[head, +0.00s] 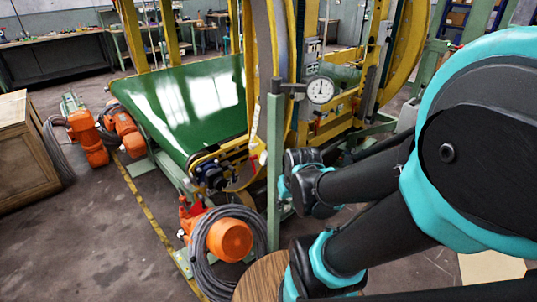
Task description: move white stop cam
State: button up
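I cannot pick out a white stop cam with certainty. A small pale piece (263,157) shows on the lower part of the yellow ring frame (262,60), just left of a green post, but it is too small to identify. My arm reaches in from the right, and its dark far end (303,158) is just right of the post, in front of the ring machine. The fingers of my gripper cannot be made out there, and I see nothing held.
The green upright post (274,170) carries a round dial gauge (320,90) close to my arm. A green conveyor belt (190,105) lies left. An orange motor (229,239) with coiled cable, a round wooden top (262,280) and a wooden crate (22,150) stand around. Floor is open at lower left.

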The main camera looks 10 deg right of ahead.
aim_at(257, 147)
jog(key=k+j+u, duration=0.15)
jog(key=j+u, duration=0.3)
jog(key=k+j+u, duration=0.15)
jog(key=j+u, duration=0.25)
jog(key=l, duration=0.1)
